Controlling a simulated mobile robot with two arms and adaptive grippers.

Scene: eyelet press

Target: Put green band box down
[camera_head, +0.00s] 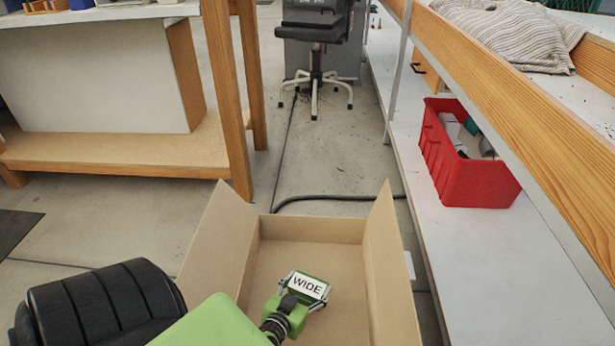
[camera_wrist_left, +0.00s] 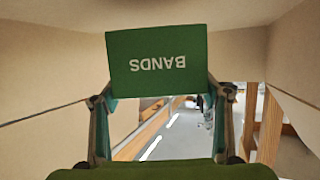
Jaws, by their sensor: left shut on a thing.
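The green band box (camera_head: 308,287) shows in the head view with a white top label reading "WIDE". In the left wrist view the green box (camera_wrist_left: 157,48) shows a face with "BANDS" upside down. My left gripper (camera_head: 296,300) is shut on it, one finger on each side. The gripper and box are inside or just over an open cardboard box (camera_head: 312,229). I cannot tell whether the green box touches the cardboard floor. My right gripper is not in view.
The cardboard box has raised side flaps left and right. A red bin (camera_head: 468,178) with items stands on the white shelf at right. A wooden-legged bench (camera_head: 110,155) is at left, and an office chair (camera_head: 314,50) stands at the back. A dark cable lies on the floor.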

